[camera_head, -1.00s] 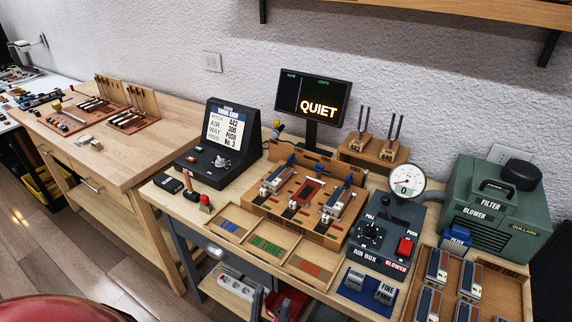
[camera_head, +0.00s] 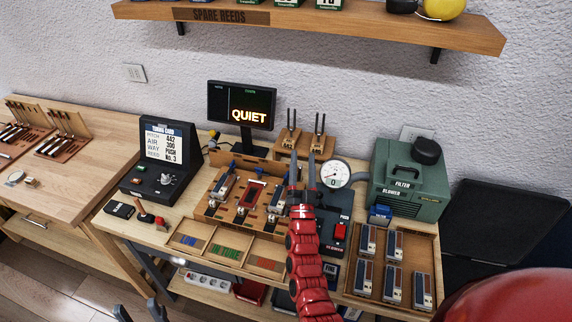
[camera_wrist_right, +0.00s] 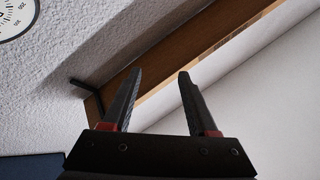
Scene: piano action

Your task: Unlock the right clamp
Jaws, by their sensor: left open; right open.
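The wooden fixture (camera_head: 210,211) on the bench holds a left clamp (camera_head: 221,188) and a right clamp (camera_head: 275,207), each a metal block with blue parts. A red panel (camera_head: 252,192) lies between them. My red right arm covers the right edge of the fixture, so part of the right clamp area is hidden. My right gripper (camera_head: 303,163) is open and points upward, just right of the right clamp in the picture. The right wrist view shows its two fingers (camera_wrist_right: 158,92) apart with nothing between them. My left gripper (camera_head: 138,314) is open at the bottom edge.
The air box with its gauge (camera_head: 336,174) stands beside and partly behind my right arm. A green blower (camera_head: 408,180) is at the right, behind a tray of several blocks (camera_head: 375,303). A monitor (camera_head: 241,105) stands behind the fixture. A shelf (camera_head: 360,28) hangs above.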

